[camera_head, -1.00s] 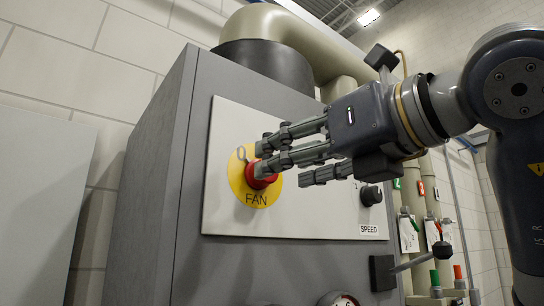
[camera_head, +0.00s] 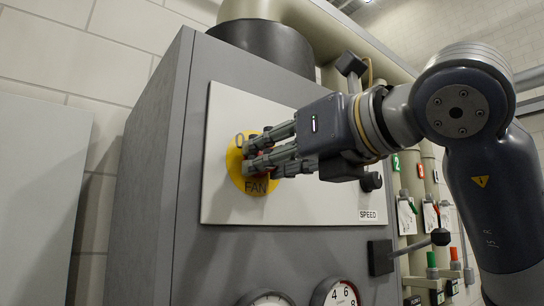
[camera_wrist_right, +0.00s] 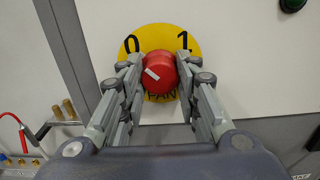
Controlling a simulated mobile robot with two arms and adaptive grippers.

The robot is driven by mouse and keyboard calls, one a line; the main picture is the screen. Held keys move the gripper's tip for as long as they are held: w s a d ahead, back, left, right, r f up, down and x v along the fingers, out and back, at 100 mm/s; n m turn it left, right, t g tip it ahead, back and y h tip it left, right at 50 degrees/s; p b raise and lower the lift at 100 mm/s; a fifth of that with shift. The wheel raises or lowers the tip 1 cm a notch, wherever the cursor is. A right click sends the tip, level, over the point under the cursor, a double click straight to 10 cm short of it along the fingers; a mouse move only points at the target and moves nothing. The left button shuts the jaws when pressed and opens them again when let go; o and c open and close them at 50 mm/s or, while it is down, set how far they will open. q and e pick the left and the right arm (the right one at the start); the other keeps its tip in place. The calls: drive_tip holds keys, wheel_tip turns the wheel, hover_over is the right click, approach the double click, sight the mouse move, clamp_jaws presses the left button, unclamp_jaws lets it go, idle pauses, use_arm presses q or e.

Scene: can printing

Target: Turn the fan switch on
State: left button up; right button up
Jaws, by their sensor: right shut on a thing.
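The fan switch is a red round knob (camera_wrist_right: 157,74) on a yellow disc (camera_head: 240,180) marked 0, 1 and FAN, on the white panel (camera_head: 300,205) of a grey cabinet. In the right wrist view the knob's white mark is tilted, its upper end toward the 0. My right gripper (camera_head: 257,162) is at the knob, its fingers on both sides of it and shut on it. In the head view the fingers hide most of the knob. My left gripper is not in view.
A black speed knob (camera_head: 371,181) sits right of the fan switch. Below are a lever with a black ball (camera_head: 441,237) and two gauges (camera_head: 341,293). Pipes with tags and coloured handles (camera_head: 432,259) stand at the right.

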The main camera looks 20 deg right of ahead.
drive_tip(key=m+b, duration=1.3)
drive_tip(key=m, duration=0.4)
drive_tip(key=shift+m, duration=0.4)
idle(0.4)
drive_tip(key=o, duration=1.1)
